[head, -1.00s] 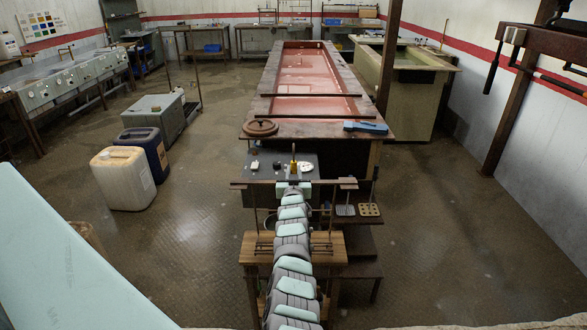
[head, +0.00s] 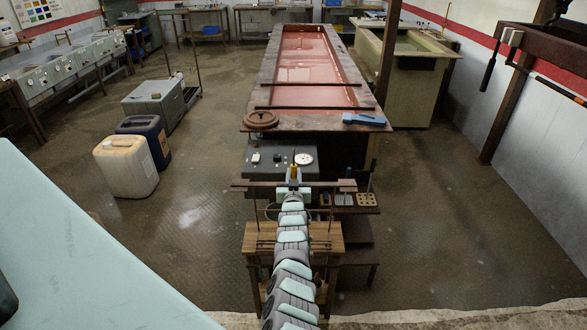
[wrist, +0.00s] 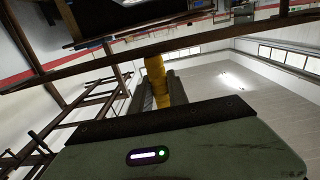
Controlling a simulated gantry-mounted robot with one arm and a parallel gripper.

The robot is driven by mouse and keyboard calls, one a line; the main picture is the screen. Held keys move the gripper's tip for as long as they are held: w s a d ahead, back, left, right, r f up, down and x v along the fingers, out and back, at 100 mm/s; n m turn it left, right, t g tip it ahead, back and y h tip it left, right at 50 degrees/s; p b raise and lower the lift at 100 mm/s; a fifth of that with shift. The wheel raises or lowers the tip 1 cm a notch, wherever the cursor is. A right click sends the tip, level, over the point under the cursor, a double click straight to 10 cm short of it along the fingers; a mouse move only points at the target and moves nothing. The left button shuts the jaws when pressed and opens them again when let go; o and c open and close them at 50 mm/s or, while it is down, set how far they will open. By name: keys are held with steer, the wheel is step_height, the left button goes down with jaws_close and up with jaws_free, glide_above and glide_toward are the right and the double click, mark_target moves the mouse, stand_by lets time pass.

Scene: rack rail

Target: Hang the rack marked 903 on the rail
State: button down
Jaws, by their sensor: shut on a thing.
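My gripper (head: 294,184) is at the far end of my arm in the head view. In the wrist view its two dark fingers (wrist: 158,92) are closed on an upright yellow part (wrist: 154,66). This yellow part also shows at the gripper in the head view (head: 294,171). It appears to belong to the rack, whose long brown bar (head: 255,184) seems to run crosswise at the gripper, with thin rods hanging below. No number is legible, and my arm hides the rack's middle. I cannot tell which bar is the rail.
A wooden stand (head: 258,237) is under the gripper. A grey box (head: 270,173) with knobs is just beyond, before the long red-lined tank (head: 264,85). A small shelf (head: 368,210) with blocks is on the right. Canisters (head: 125,166) stand left; open floor lies on both sides.

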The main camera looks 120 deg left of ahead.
steer(key=shift+w+d+r+p, duration=0.3)
steer(key=shift+d+r+p, duration=0.15)
steer(key=shift+p, duration=0.5)
steer(key=shift+w+d+f+p, duration=0.1)
steer(key=shift+w+d+p, duration=0.2)
steer(key=shift+p, duration=0.35)
steer(key=shift+w+d+f+p, duration=0.1)
steer(key=shift+d+p, duration=0.25)
steer(key=shift+p, duration=0.25)
steer(key=shift+w+d+r+p, duration=0.1)
steer(key=shift+w+d+p, duration=0.35)
steer(key=shift+p, duration=0.7)
steer(key=shift+d, duration=0.3)
